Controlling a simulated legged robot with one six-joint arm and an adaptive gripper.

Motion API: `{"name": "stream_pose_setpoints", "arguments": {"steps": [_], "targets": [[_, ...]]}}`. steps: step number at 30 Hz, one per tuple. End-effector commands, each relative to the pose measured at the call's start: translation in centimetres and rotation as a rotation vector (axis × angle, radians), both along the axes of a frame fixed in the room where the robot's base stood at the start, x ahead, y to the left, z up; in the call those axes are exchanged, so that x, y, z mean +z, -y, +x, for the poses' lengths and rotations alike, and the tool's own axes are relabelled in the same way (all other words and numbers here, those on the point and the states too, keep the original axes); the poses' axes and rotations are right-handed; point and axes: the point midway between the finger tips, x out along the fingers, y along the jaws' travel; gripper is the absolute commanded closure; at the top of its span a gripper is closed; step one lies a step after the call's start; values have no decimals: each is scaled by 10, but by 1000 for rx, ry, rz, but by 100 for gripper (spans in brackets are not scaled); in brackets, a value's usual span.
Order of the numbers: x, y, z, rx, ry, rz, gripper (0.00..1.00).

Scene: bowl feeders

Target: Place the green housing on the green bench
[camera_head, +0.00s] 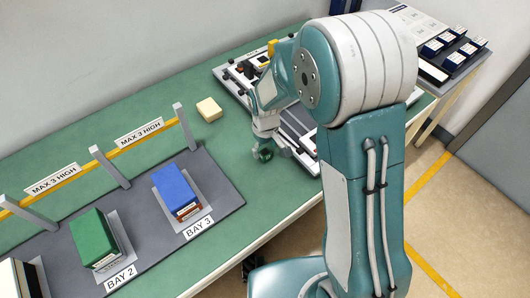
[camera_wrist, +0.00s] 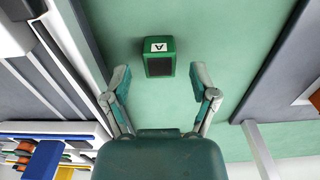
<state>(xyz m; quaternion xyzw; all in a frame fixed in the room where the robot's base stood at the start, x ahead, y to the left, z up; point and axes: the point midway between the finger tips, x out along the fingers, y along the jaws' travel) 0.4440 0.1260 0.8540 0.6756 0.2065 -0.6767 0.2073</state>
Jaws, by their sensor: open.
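The green housing (camera_wrist: 159,67), a small green box with a white label marked A and a dark face, shows in the wrist view just beyond my fingertips, over the green bench (camera_wrist: 225,30). In the head view, the housing (camera_head: 264,155) is a small green shape under my gripper, near the bench's front edge and partly hidden. It appears to rest on the bench, though contact is not clear. My gripper (camera_wrist: 160,80) is open, its two fingers spread apart with a gap between them. In the head view, my gripper (camera_head: 270,143) is low over the bench (camera_head: 130,115).
A grey rack at left holds a green box (camera_head: 93,236) in bay 2 and a blue box (camera_head: 175,188) in bay 3. A cream block (camera_head: 208,109) lies on the bench. A fixture board (camera_head: 232,82) is behind my arm. Small boxes (camera_head: 433,47) stand at far right.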

Motion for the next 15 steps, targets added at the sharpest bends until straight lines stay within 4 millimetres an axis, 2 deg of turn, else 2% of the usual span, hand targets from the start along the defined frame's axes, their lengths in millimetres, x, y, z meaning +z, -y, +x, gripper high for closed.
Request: {"name": "stream_pose_setpoints", "arguments": {"steps": [3, 9, 15], "targets": [[28, 0, 1, 0, 6, 2, 24], [67, 0, 1, 0, 5, 2, 24], [88, -1, 1, 0, 1, 0, 24]]}}
